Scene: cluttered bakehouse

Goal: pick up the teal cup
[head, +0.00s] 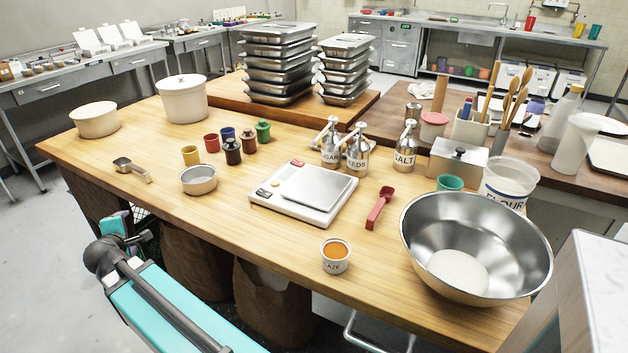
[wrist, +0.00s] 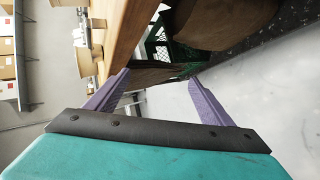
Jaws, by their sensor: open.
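A small teal cup (head: 450,182) stands on the wooden table at the right, behind the big steel bowl and left of the flour tub. Its lower part is hidden by the bowl's rim. Another teal cup (head: 595,32) stands far off on the back counter. My gripper (wrist: 158,84) is open and empty, its two purple fingers spread in the wrist view. It is off the table's near left edge, far from the teal cup on the table. The wrist view does not show either teal cup.
The steel bowl (head: 412,240) holds white flour. The flour tub (head: 510,180), a metal box (head: 458,162), salt shaker (head: 405,145), red scoop (head: 378,208), scale (head: 268,209) and glaze cup (head: 336,263) crowd the table (head: 120,205). The front left tabletop is fairly clear. Sacks stand below.

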